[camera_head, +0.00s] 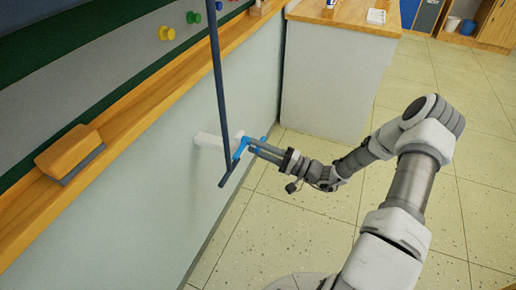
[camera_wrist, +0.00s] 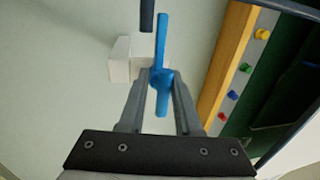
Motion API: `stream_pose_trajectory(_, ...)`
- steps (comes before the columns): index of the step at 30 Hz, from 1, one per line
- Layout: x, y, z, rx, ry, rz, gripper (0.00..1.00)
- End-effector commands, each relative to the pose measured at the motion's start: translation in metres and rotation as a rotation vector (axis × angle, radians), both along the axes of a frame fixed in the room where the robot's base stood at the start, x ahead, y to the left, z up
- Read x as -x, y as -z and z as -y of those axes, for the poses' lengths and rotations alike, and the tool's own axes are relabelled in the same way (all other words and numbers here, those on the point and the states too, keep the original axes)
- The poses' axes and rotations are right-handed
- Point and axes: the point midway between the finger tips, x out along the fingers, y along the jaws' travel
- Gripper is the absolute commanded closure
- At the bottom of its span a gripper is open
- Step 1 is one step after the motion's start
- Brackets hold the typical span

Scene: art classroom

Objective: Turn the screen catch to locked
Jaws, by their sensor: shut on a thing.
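The blue screen catch (camera_head: 240,148) is mounted low on the pale wall, beside a white block (camera_head: 211,141). In the wrist view the blue catch (camera_wrist: 163,33) is a long bar with a round hub, running nearly straight up and down in the picture. My gripper (camera_head: 254,147) reaches in from the right and is shut on the catch near its hub. In the wrist view my gripper (camera_wrist: 161,78) has a finger on each side of the blue hub. The white block (camera_wrist: 120,60) shows to the left there. The fingers partly hide the catch's middle.
A wooden ledge (camera_head: 130,113) with an eraser (camera_head: 69,152) runs along the wall above. A counter (camera_head: 330,85) stands behind. The floor at right is open.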

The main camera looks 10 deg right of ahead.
Motion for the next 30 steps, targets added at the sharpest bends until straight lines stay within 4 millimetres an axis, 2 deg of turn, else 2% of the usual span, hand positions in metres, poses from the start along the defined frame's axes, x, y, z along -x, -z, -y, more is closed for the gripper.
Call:
stream_pose_trajectory(1,-0.0041,-0.0089,0.0056,-0.007,0.014,0.023,1.0)
stream_pose_trajectory(9,-0.0041,-0.0092,0.0053,-0.008,0.013,0.024,1.0)
stream_pose_trajectory(10,-0.0041,-0.0092,0.0053,-0.007,0.013,0.023,0.64)
stream_pose_trajectory(12,-0.0041,-0.009,0.005,-0.007,0.013,0.023,0.52)
stream_pose_trajectory(13,-0.0038,-0.0087,0.0048,-0.007,0.012,0.023,0.48)
stream_pose_trajectory(30,0.0002,-0.0035,0.0023,-0.008,0.003,0.01,0.48)
